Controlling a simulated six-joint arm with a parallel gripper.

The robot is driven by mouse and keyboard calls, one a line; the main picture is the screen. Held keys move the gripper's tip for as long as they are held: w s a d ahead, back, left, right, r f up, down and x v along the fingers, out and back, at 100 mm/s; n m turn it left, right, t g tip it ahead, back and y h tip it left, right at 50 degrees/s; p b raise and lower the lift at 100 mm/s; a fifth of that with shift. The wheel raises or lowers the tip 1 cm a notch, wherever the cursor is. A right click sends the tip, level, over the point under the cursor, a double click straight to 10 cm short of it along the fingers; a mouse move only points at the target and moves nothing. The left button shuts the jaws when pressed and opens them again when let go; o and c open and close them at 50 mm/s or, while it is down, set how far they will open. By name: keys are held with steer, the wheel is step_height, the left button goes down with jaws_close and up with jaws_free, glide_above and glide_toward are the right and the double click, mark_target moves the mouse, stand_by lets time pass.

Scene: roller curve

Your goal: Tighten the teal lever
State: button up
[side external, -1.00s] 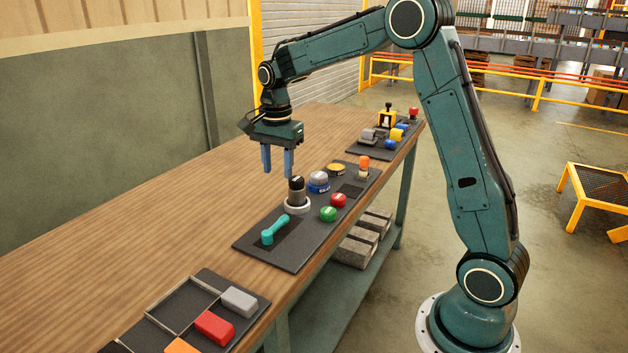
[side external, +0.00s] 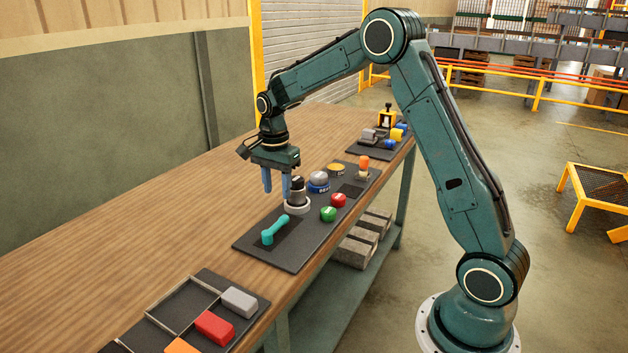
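The teal lever (side external: 275,230) lies at the near left end of a dark panel (side external: 293,256) on the workbench. Its arm slants from lower left to upper right over a darker square patch. My gripper (side external: 276,187) points down above the bench, behind and up from the lever in the picture, apart from it. Its two blue fingers are spread with a gap between them and hold nothing. The right finger overlaps the edge of a black knob on a light round base (side external: 297,197); I cannot tell whether they touch.
A tray (side external: 180,308) with coloured blocks lies at the near left. The bench's left side is bare.

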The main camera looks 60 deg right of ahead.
mark_target(279, 221)
step_height(279, 221, down, 9)
steer(key=shift+f, duration=0.15)
stand_by(0.4)
steer(key=shift+c, duration=0.4)
jaws_close()
